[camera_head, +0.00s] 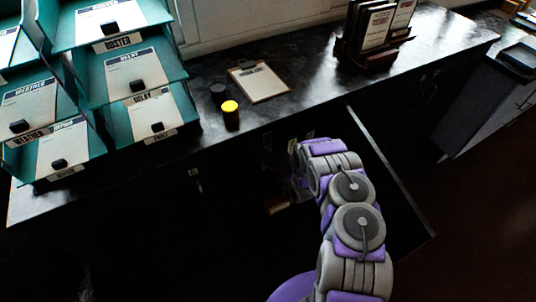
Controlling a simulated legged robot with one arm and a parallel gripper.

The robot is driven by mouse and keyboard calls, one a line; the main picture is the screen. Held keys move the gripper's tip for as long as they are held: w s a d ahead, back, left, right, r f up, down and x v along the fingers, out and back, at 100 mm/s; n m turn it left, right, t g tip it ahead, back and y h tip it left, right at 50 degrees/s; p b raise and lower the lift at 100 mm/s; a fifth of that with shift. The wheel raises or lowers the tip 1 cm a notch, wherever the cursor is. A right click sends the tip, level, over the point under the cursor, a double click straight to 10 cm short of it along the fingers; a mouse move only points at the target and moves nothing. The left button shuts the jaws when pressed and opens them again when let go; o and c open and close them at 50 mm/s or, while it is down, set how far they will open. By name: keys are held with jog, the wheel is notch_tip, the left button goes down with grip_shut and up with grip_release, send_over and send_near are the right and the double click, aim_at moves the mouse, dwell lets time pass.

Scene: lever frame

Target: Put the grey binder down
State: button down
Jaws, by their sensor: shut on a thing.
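My arm reaches from the lower right into the dark space in front of the counter. My gripper (299,187) is at its far end, low and partly hidden behind the arm, in deep shadow. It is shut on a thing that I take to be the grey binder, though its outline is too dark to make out. A small pale brownish patch (278,208) shows just left of and below the gripper; I cannot tell whether it belongs to the binder.
The dark counter (300,95) holds teal document trays (120,65) at the left, a yellow-topped bottle (230,115), a dark round object (217,91), a clipboard (259,82) and a holder with upright booklets (374,35). The counter's middle right is clear. A grey cabinet (480,95) stands right.

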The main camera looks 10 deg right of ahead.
aim_at(268, 149)
jog(key=shift+a+f, duration=0.2)
jog(key=shift+f, duration=0.5)
jog(key=f, duration=0.2)
jog(key=d+f+b, duration=0.1)
jog(key=f, duration=0.1)
jog(key=shift+d, duration=0.1)
jog(key=shift+s+a+r, duration=0.1)
jog(key=shift+a, duration=0.15)
jog(key=shift+c, duration=1.2)
grip_release()
jog(key=shift+a, duration=0.1)
